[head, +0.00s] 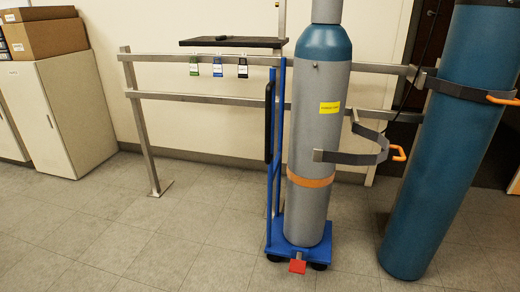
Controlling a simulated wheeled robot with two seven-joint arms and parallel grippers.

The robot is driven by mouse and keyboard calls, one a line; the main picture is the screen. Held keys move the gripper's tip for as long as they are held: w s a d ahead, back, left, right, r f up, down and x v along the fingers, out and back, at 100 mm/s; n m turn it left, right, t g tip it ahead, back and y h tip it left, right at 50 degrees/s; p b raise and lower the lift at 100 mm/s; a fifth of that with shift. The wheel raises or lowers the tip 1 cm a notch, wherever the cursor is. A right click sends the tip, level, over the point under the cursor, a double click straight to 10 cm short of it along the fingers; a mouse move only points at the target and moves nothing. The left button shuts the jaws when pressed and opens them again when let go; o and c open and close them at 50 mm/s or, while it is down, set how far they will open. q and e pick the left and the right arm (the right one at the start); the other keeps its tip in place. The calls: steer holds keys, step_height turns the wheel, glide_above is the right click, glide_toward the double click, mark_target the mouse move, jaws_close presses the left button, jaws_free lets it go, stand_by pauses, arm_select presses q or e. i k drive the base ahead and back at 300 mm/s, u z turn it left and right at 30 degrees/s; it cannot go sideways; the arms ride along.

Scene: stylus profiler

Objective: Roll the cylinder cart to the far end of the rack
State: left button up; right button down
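A blue cylinder cart (275,235) stands on the tiled floor in front of the rack, right of the picture's middle. It has a tall blue frame, a black grip (269,121) on its left side, dark wheels and a red pedal (297,266) at the front of its base. A grey gas cylinder (311,208) with a blue shoulder, yellow label and orange band stands upright on the cart. The metal rack (200,98) has two rails and runs behind the cart to a leg at the left. Neither of my grippers shows.
A teal cylinder (425,190) stands at the right, with a dark strap and orange clip. Tags hang below a dark shelf (232,42). A cabinet (60,115) stands left; floor between is clear.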

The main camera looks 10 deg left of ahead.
mark_target(323, 53)
steer(key=z, duration=1.3)
steer(key=i, duration=1)
steer(key=u, duration=0.7)
steer(key=i, duration=0.5)
steer(key=u, duration=0.6)
